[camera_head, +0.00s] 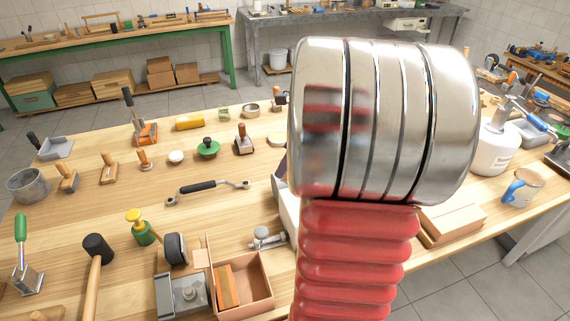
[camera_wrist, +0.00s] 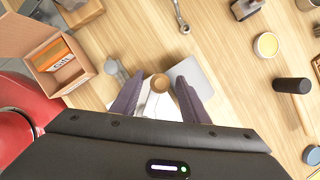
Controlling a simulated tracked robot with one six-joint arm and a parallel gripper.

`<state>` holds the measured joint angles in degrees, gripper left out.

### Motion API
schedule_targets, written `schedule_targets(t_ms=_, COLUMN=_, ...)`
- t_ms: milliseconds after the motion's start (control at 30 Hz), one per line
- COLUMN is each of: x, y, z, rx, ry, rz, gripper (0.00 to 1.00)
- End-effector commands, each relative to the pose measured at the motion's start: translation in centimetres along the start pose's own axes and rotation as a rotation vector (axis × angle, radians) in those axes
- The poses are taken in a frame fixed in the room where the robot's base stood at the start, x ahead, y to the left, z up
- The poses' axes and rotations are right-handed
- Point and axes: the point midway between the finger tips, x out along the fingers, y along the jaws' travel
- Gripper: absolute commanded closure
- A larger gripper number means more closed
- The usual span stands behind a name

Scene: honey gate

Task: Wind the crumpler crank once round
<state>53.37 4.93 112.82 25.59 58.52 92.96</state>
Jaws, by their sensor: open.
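My gripper (camera_wrist: 158,77) is open, its two dark purple fingers pointing down over the bench. Between the fingers, in the wrist view, is a round brown knob (camera_wrist: 160,84), which looks like the crank's handle. A white body (camera_wrist: 155,108) lies below it in the picture, partly hidden by my fingers and wrist. A grey plate (camera_wrist: 197,72) shows beside the right finger. I cannot tell whether the fingers touch the knob. In the head view my arm hides most of this spot; only a white edge (camera_head: 288,207) and part of a finger show.
Close by are a metal fitting (camera_head: 266,239) and an open box (camera_head: 262,298) with an orange packet. A crank-shaped tool with a black grip (camera_head: 205,187) lies left of my arm. Hand tools crowd the bench. A wooden block (camera_head: 452,222) and mug (camera_head: 522,189) stand to the right.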

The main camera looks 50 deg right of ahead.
Motion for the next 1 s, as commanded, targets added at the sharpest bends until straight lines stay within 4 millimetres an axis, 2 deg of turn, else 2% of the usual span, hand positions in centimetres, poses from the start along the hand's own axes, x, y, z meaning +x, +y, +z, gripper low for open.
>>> schedule_targets(t_ms=133, x=0.92, y=0.0, z=0.01, rx=0.0, ry=0.0, rz=0.0, gripper=0.59)
schedule_targets(t_ms=433, x=1.02, y=0.0, z=0.02, rx=0.0, ry=0.0, rz=0.0, gripper=0.6)
schedule_targets(t_ms=1000, x=1.01, y=0.02, z=0.05, rx=-0.001, ry=0.0, rz=0.0, gripper=1.0)
